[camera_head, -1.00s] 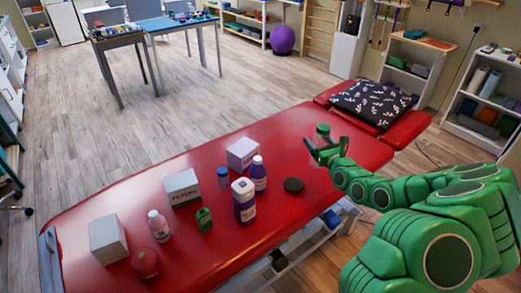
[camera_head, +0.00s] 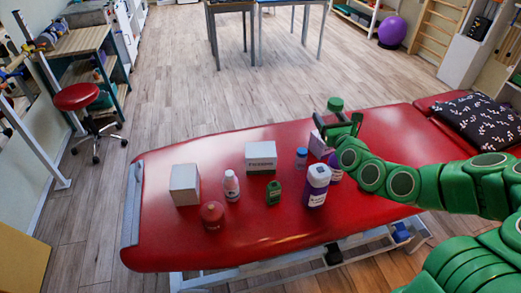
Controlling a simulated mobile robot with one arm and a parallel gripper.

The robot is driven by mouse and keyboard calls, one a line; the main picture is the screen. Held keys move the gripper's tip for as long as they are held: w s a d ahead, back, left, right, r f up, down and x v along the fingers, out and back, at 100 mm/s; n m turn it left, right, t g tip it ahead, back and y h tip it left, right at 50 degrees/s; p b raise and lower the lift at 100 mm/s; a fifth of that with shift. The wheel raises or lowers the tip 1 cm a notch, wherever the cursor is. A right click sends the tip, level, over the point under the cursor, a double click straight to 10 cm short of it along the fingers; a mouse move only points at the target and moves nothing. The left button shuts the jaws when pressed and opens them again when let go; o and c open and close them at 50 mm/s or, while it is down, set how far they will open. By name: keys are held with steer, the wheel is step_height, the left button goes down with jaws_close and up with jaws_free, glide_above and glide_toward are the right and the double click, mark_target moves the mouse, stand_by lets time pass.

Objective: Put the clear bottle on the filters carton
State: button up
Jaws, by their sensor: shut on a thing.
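My gripper (camera_head: 338,124) is shut on a clear bottle with a green lid (camera_head: 335,104), held upright above the far side of the red treatment table. The bottle's body is mostly hidden by the fingers. The carton with dark print on its front (camera_head: 261,157) appears to be the filters carton, though the lettering is too small to read surely. It stands on the table to the left of my gripper, and its white top looks bare.
On the red table (camera_head: 160,240) stand a plain carton (camera_head: 184,184), a pink-white bottle (camera_head: 231,186), a red jar (camera_head: 212,215), a green bottle (camera_head: 273,193), a small blue-capped bottle (camera_head: 301,158) and a purple-white bottle (camera_head: 316,187). Another carton (camera_head: 319,147) is partly behind my gripper.

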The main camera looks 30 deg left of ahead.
steer(key=s+a+r+n+g+y, duration=0.2)
steer(key=s+a, duration=1.2)
steer(key=a, duration=0.1)
steer(key=shift+g, duration=0.3)
steer(key=shift+w+a+f, duration=1.5)
steer(key=shift+w+f, duration=0.2)
steer(key=shift+f, duration=0.45)
steer(key=shift+w+a+f, duration=1.45)
steer(key=shift+w+f, duration=0.25)
steer(key=shift+f, duration=0.4)
steer(key=shift+w+a+f, duration=1.5)
steer(key=shift+w+f, duration=0.2)
steer(key=shift+f, duration=0.45)
steer(key=o, duration=1.1)
steer(key=shift+f, duration=0.1)
steer(key=shift+d, duration=0.15)
steer(key=shift+v, duration=5.85)
